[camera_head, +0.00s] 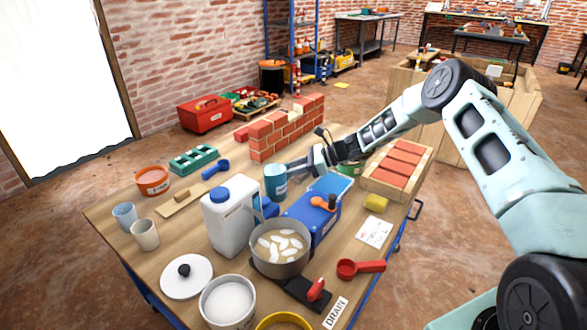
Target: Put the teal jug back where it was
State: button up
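The teal jug (276,183) is upright near the middle of the wooden table (152,252), behind the white canister and in front of the brick wall. My gripper (294,168) reaches in from the right, with its fingertips at the jug's right side, near the rim. I cannot tell whether the fingers are closed on the jug or only beside it. The jug's base is partly hidden, so I cannot tell whether it rests on the table.
A white canister (229,219), a pot with pale pieces (280,267) and a blue box (307,219) crowd the jug's front. A small brick wall (286,130) stands behind it. A tray of bricks (370,181) is at right. Bare tabletop shows at the left.

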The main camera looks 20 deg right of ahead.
jog(key=shift+r, duration=0.1)
jog(key=shift+d+r, duration=0.15)
jog(key=shift+d, duration=0.1)
jog(key=p+v, duration=0.1)
jog(key=v, duration=1)
jog(key=s+a+r+n+g+h, duration=0.2)
jog(key=s+a+r+n, duration=0.1)
jog(key=s+a+n, duration=0.3)
jog(key=s+a+r+n+g+h, duration=0.1)
jog(key=s+a+r+n+g, duration=0.2)
jog(key=s+a, duration=0.45)
jog(key=s+a+r+n+g+h, duration=0.2)
jog(key=s+a+r+n, duration=0.25)
jog(key=a, duration=0.45)
jog(key=s+r+n+t+h, duration=0.2)
jog(key=s+n+h, duration=0.5)
jog(key=s+n, duration=1)
jog(key=s+r, duration=0.1)
jog(key=s, duration=0.8)
jog(key=shift+s, duration=0.15)
jog(key=shift+a, duration=0.15)
